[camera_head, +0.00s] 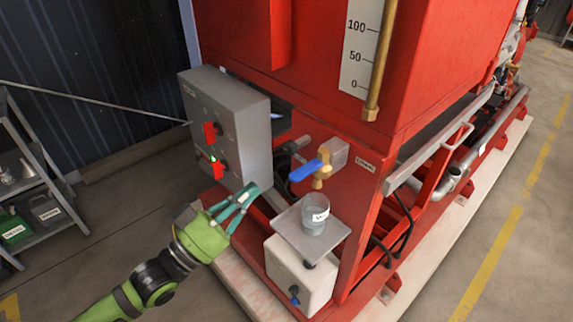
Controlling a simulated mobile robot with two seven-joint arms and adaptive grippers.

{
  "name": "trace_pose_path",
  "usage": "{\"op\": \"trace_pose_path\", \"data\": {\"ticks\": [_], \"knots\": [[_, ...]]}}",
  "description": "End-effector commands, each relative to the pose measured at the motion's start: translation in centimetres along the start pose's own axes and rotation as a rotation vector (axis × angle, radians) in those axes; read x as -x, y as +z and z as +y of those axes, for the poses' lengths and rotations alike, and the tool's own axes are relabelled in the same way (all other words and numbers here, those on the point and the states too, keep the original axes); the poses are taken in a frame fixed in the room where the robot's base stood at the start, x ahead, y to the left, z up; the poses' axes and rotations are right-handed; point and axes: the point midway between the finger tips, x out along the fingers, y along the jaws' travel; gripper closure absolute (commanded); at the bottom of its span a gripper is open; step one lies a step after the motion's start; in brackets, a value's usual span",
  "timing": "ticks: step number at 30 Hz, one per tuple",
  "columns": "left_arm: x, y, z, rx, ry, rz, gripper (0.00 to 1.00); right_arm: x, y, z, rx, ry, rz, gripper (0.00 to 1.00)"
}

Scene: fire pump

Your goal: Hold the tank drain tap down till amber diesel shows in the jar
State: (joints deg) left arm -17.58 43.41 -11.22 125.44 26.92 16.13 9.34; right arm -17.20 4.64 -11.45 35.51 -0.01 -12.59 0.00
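The drain tap is a brass valve with a blue lever (305,171) on the red panel, below the tank (300,40). A small clear jar (314,214) with a white label stands upright on a grey plate under the tap's spout. Its contents look greyish; I see no amber in it. My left gripper (251,190) has teal fingers that come together at the tips, with nothing visible between them. It is left of the jar and below left of the lever, apart from both. My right gripper is not in view.
A grey control box (230,125) with red switches stands above my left gripper. A white container (298,275) with a small blue tap is below the jar's plate (287,233). A shelf (45,222) with cans is at the left. Open floor lies at right.

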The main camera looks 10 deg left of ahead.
Motion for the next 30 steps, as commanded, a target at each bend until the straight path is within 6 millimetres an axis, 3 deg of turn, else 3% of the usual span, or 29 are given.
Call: {"op": "trace_pose_path", "data": {"ticks": [11,26,30], "knots": [[-1.1,-0.2,-0.1,0.000,-0.002,0.005,1.00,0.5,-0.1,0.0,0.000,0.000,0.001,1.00],[-10.4,-0.5,0.0,0.000,0.000,0.005,1.00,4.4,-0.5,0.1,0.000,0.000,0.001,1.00],[-9.3,2.2,0.0,0.000,-0.001,-0.004,1.00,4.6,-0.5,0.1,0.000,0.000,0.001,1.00]]}}
